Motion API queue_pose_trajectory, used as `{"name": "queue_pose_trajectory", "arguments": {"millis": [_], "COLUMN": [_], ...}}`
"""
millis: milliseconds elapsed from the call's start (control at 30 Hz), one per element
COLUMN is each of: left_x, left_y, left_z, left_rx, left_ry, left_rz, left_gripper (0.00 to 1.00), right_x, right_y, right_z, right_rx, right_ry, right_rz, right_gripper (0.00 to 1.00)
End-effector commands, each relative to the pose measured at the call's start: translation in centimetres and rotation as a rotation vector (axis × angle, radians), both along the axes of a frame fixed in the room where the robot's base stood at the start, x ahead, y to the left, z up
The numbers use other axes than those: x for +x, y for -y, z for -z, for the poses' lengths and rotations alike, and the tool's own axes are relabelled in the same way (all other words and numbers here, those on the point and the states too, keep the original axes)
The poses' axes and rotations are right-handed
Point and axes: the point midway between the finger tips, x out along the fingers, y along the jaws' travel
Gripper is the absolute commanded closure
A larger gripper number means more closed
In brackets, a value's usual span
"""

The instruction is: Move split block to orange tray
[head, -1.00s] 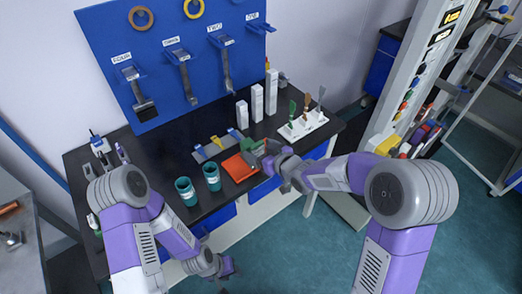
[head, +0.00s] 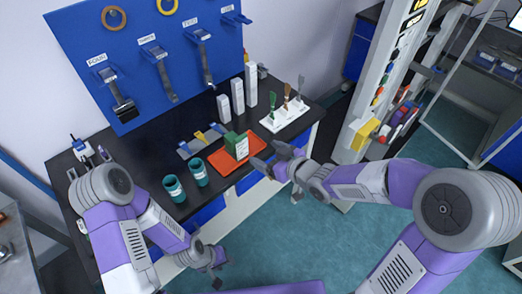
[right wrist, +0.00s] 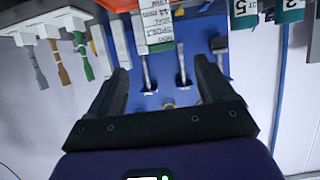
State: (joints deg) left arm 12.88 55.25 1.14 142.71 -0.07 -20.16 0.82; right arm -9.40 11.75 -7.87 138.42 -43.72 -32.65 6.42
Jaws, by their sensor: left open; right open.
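The split block (head: 237,145), green with a white labelled face, stands upright on the orange tray (head: 222,166) on the black bench. My right gripper (head: 262,157) is open and empty, to the right of the tray and apart from the block. In the right wrist view the block (right wrist: 155,28) shows upside down at the top, beyond the open fingers (right wrist: 160,80), with an edge of the orange tray (right wrist: 117,4). My left gripper (head: 217,278) is open, low in front of the bench, far from the tray.
Two teal cups (head: 198,173) stand left of the tray. White upright blocks (head: 238,97) and a white rack (head: 286,115) with several coloured tools stand behind and to the right. A blue tool board (head: 150,60) rises behind. Open floor lies in front.

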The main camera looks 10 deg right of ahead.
Motion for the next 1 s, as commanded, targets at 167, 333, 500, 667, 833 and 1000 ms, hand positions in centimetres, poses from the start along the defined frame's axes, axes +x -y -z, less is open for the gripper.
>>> {"name": "queue_pose_trajectory", "arguments": {"millis": [167, 333, 500, 667, 833, 1000], "left_x": [0.0, 0.0, 0.0, 0.0, 0.0, 0.0], "left_y": [0.0, 0.0, 0.0, 0.0, 0.0, 0.0], "left_z": [-0.1, -0.1, 0.0, -0.1, -0.1, -0.1], "left_rx": [0.000, 0.000, 0.000, 0.000, 0.000, 0.000], "left_ry": [0.000, 0.000, 0.000, 0.000, 0.000, 0.000], "left_rz": [0.000, 0.000, 0.000, 0.000, 0.000, 0.000], "left_gripper": [0.57, 0.57, 0.57, 0.57, 0.57, 0.57], "right_x": [-0.3, -1.0, -5.8, -13.0, -18.6, -20.2], "right_y": [0.3, 1.2, 2.6, 2.9, 2.3, 2.1], "right_z": [0.4, 7.5, 19.7, 28.1, 32.0, 32.8], "right_rx": [0.001, 0.013, 0.037, 0.058, 0.071, 0.076], "right_ry": [-0.017, -0.224, -0.624, -0.974, -1.203, -1.267], "right_rz": [0.008, 0.096, 0.273, 0.422, 0.512, 0.538], "right_gripper": [0.18, 0.18, 0.18, 0.18, 0.18, 0.18]}}
